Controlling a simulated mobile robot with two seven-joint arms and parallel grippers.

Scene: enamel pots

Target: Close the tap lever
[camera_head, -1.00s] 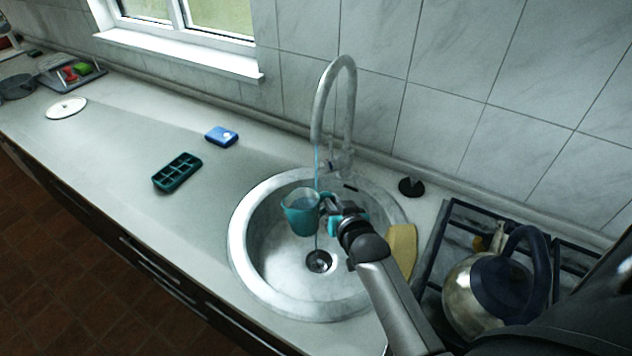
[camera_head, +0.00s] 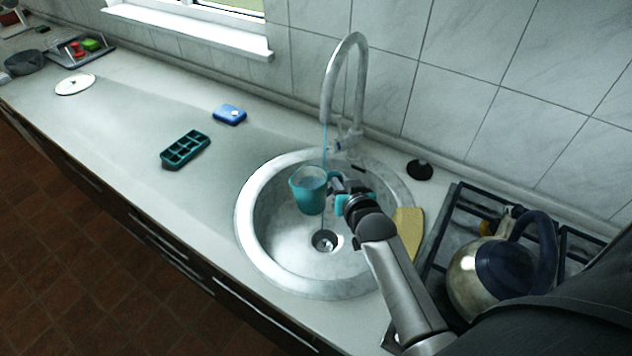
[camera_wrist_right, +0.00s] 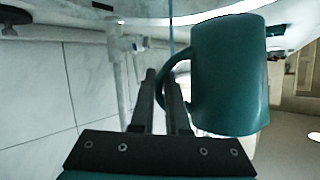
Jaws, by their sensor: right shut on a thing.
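The silver tap (camera_head: 331,75) arches over the sink, and a thin blue water stream (camera_head: 325,150) falls from its spout. The small tap lever (camera_head: 345,143) is at the tap's base; its exact position is hard to tell. The tap body also shows in the right wrist view (camera_wrist_right: 120,55). My right gripper (camera_head: 336,184) is shut on the handle of a teal jug (camera_head: 308,196), upright above the basin. The jug also shows in the right wrist view (camera_wrist_right: 230,75), with the fingers (camera_wrist_right: 160,90) at its handle. The stream runs near the jug's handle side. My left gripper is out of view.
The round sink (camera_head: 250,250) has a dark drain (camera_head: 324,241). A kettle (camera_head: 478,275) stands on the hob to the right. A blue box (camera_head: 229,115) and a teal ice tray (camera_head: 185,149) lie left on open counter.

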